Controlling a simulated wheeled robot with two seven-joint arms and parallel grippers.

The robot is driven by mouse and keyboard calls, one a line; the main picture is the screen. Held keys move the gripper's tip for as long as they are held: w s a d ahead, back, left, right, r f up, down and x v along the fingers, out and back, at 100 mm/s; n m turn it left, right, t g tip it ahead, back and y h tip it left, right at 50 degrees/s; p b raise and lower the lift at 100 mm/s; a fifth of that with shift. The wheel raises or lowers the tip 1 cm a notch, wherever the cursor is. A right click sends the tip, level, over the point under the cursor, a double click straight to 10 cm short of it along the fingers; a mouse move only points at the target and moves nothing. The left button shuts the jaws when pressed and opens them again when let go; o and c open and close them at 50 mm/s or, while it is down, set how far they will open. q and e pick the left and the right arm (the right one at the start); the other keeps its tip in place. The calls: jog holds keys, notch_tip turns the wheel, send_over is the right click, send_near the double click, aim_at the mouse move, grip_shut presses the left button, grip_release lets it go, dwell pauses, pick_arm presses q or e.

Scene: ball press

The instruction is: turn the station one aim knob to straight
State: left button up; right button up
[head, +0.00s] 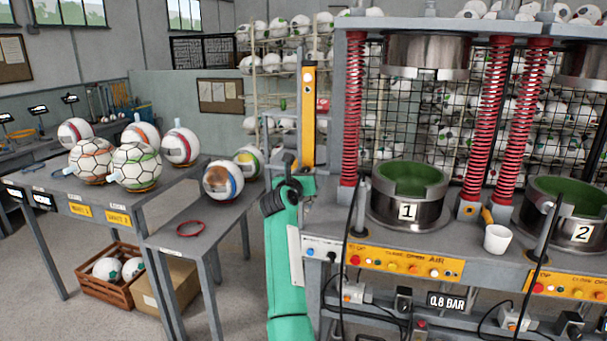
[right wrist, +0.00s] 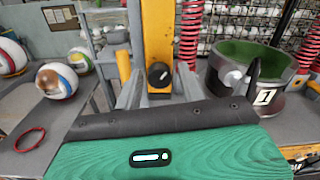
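The station one aim knob appears in the right wrist view as a round black knob (right wrist: 158,75) on the face of an orange-yellow post (right wrist: 158,35). Its short white mark slants toward the upper right. The post (head: 309,110) also stands left of press 1 in the head view, where I cannot make out the knob behind my arm. My right gripper (right wrist: 158,92) is open, with one grey finger on each side of the knob and gaps between. Whether the fingertips reach level with the knob is hard to tell. My left gripper is not in view.
The station 1 cup (head: 410,208) with its green lining is right of the post, beside a red spring (head: 353,110). A white mug (head: 497,239) stands between the stations. Left, a grey table holds several balls and a red ring (head: 190,229).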

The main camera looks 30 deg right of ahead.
jog(key=c, duration=0.7)
jog(key=shift+r+n+p, duration=0.15)
jog(key=shift+n+p, duration=0.15)
jog(key=shift+p, duration=0.25)
jog(key=shift+r+n+p, duration=0.1)
jog(key=shift+n+p, duration=0.4)
jog(key=shift+p, duration=0.35)
jog(key=n+p, duration=0.3)
jog(key=p, duration=0.2)
jog(key=shift+n, duration=0.3)
pick_arm(q)
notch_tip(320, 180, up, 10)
jog(key=p, duration=0.2)
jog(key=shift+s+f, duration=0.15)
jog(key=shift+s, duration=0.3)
pick_arm(e)
jog(key=shift+f+n, duration=0.25)
jog(key=shift+n, duration=0.65)
pick_arm(q)
jog(key=shift+p, duration=0.3)
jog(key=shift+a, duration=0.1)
